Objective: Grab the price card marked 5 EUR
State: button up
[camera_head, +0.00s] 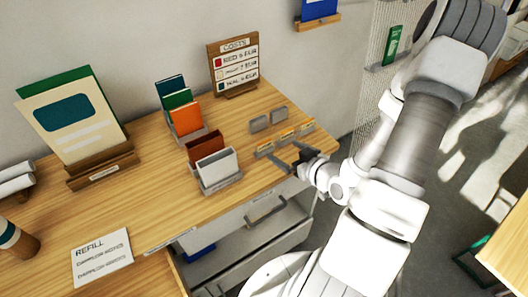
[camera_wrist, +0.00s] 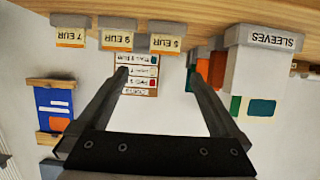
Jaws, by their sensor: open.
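Three small price cards stand in grey holders in a row at the table's front right. In the upside-down wrist view, the card marked 5 EUR (camera_wrist: 166,44) is beside the 9 EUR card (camera_wrist: 117,41), with the 7 EUR card (camera_wrist: 70,37) at the far left. In the head view the 5 EUR card (camera_head: 265,149) is the leftmost, its print too small to read. My gripper (camera_head: 284,154) is open and empty in front of the row. In the wrist view its fingertips (camera_wrist: 157,72) are apart, with the 5 EUR card beyond them, right of the middle of the gap.
A grey holder labelled SLEEVES (camera_wrist: 265,60) stands left of the cards in the head view (camera_head: 218,172). A costs board (camera_head: 235,65) stands at the back. An open drawer (camera_head: 255,240) is below the table edge.

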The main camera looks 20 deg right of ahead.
aim_at(264, 142)
jog(key=shift+w+a+f+b, duration=0.25)
jog(key=shift+w+f+b, duration=0.45)
jog(key=shift+b, duration=1.15)
jog(key=x, duration=0.2)
jog(key=b+x, duration=0.1)
jog(key=x, duration=0.3)
jog(key=shift+w+r+b, duration=0.15)
jog(key=shift+r+b, duration=0.15)
jog(key=shift+b, duration=0.1)
jog(key=shift+a+f+x, duration=0.1)
jog(key=shift+a+x, duration=0.1)
jog(key=shift+x, duration=1.4)
jog(key=shift+a+f+x, duration=0.1)
jog(key=shift+a+x, duration=0.05)
jog(key=shift+x, duration=1.45)
jog(key=shift+s, duration=0.2)
jog(key=c, duration=1.3)
